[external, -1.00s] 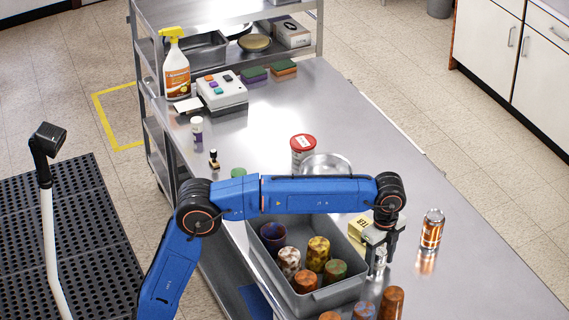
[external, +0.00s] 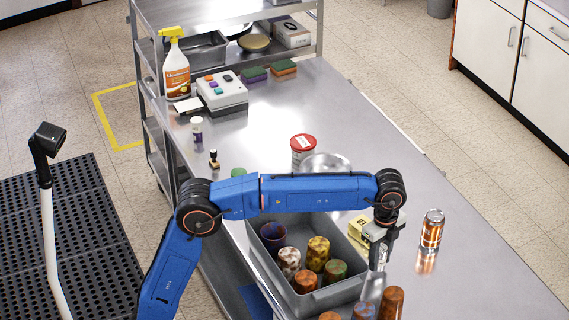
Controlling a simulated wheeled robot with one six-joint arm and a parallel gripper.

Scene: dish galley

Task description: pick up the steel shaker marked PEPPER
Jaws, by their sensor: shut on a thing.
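A small steel shaker (external: 377,259) shows under my wrist, just right of the grey bin. My gripper (external: 381,254) points down and is shut on it, with the dark finger covering part of it. A pale, blurred streak on the steel tabletop below looks like its reflection. The shaker looks upright and seems slightly clear of the table, though its base is hard to make out. No PEPPER marking can be read at this size.
The grey bin (external: 257,255) holds several patterned cups, close to the left. The table's right side is mostly clear.

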